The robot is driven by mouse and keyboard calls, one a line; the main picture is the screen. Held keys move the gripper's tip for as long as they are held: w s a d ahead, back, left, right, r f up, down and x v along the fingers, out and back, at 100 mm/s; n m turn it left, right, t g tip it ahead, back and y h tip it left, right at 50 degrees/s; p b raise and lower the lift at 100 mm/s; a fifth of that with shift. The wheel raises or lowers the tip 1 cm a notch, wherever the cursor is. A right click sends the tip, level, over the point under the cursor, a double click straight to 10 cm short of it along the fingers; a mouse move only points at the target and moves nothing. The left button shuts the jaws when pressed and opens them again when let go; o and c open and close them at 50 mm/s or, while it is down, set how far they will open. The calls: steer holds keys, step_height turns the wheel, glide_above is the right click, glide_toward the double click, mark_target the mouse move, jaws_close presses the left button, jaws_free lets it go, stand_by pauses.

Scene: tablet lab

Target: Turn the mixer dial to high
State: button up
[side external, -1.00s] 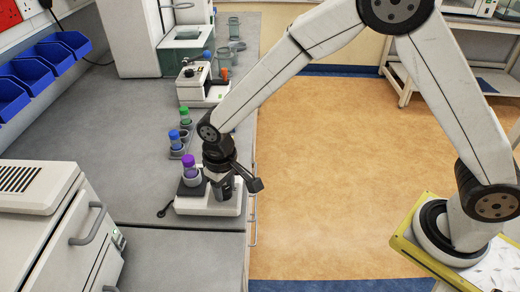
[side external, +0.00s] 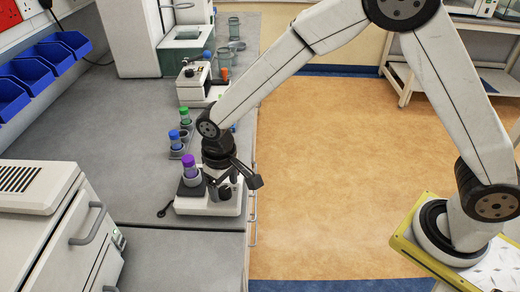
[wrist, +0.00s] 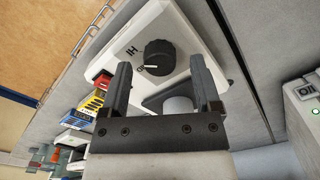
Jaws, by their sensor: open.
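The white mixer (side external: 207,207) stands at the bench's right edge, with a purple-capped tube (side external: 190,165) upright on its dark platform. Its black round dial (wrist: 160,56) shows in the wrist view on the white top. The dial's white pointer line points to the lower left, at a small mark below the "HI" label (wrist: 131,51). My gripper (wrist: 161,62) is open and empty, its two dark fingers apart with the dial seen between and beyond their tips. In the side view my gripper (side external: 219,181) is just above the dial, partly hiding it.
A rack with blue-capped (side external: 174,136) and green-capped (side external: 184,115) tubes stands behind the mixer. A white instrument (side external: 196,90) is farther back. A large white machine (side external: 40,215) stands at the front left.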

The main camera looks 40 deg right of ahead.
mark_target(225, 190)
steer(key=shift+r, duration=3.5)
steer(key=s+d+f+m+t, duration=0.1)
steer(key=s+d, duration=0.5)
steer(key=d, duration=0.4)
steer(key=s+d+f+m+t, duration=0.1)
steer(key=s+d, duration=0.5)
steer(key=d, duration=0.4)
steer(key=shift+s+t, duration=0.3)
steer(key=shift+s, duration=0.1)
